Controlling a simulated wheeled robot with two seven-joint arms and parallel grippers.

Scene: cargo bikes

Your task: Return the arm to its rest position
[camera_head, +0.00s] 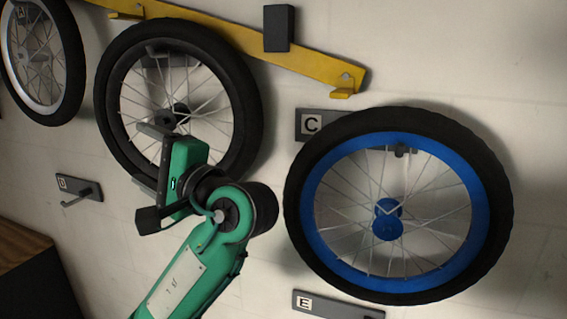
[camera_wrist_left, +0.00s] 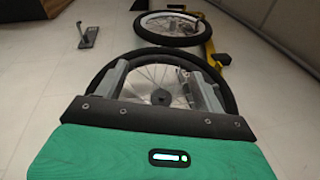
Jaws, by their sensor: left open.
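My left gripper (camera_head: 143,156) is green with dark grey fingers and is in front of the black-rimmed wheel (camera_head: 247,90), over its lower part. In the left wrist view, the fingers of my left gripper (camera_wrist_left: 156,70) are spread, with nothing seen held between them. The black-rimmed wheel (camera_wrist_left: 232,92) shows beyond and between them, upright against the wall. The gap between fingers and wheel is hard to judge. My right gripper is not in view.
A blue-rimmed wheel (camera_head: 478,200) hangs by plate C (camera_head: 312,124), right of my arm. A white-rimmed wheel (camera_head: 72,60) hangs at upper left. A yellow rail (camera_head: 225,42) runs above. Hook D (camera_head: 82,190) is bare. Plate E (camera_head: 335,304) is below. A dark box-like object (camera_head: 40,285) stands lower left.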

